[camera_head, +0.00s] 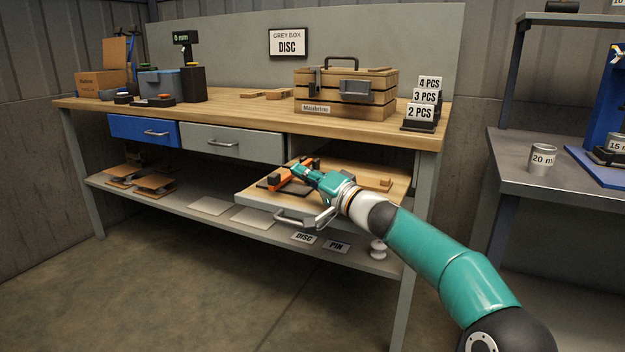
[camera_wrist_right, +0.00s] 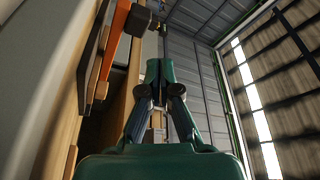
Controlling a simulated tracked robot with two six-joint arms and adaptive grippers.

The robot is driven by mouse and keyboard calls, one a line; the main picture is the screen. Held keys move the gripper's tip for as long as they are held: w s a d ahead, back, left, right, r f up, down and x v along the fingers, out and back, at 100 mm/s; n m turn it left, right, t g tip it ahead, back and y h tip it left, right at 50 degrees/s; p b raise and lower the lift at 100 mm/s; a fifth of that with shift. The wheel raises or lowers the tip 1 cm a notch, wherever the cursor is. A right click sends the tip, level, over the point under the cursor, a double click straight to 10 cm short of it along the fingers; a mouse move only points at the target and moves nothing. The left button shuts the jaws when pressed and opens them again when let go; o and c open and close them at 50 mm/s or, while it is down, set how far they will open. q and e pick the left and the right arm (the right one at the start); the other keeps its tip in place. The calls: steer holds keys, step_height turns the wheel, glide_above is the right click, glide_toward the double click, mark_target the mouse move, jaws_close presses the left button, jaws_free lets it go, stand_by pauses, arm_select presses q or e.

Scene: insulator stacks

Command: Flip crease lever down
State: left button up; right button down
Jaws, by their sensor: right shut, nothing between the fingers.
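An orange lever (camera_head: 307,165) with dark parts stands on a board in the pulled-out drawer (camera_head: 262,201) under the workbench. In the right wrist view the orange lever (camera_wrist_right: 112,45) rises at the upper left, ending near a dark part. My right gripper (camera_head: 299,169) reaches in from the right over the drawer, beside the lever. Its fingertips (camera_wrist_right: 160,68) are together with nothing between them. In the wrist view they are to the right of the lever; whether they touch it I cannot tell. The gripper hides part of the lever mechanism. My left gripper is not in view.
The drawer's metal handle (camera_head: 306,219) sticks out in front. A wooden crate (camera_head: 345,95) and number signs (camera_head: 421,113) stand on the bench top. A lower shelf (camera_head: 200,222) holds flat plates and labels. A side table (camera_head: 562,180) with a can (camera_head: 542,160) is at right.

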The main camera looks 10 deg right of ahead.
steer(key=shift+v, duration=1.55)
steer(key=shift+f, duration=0.2)
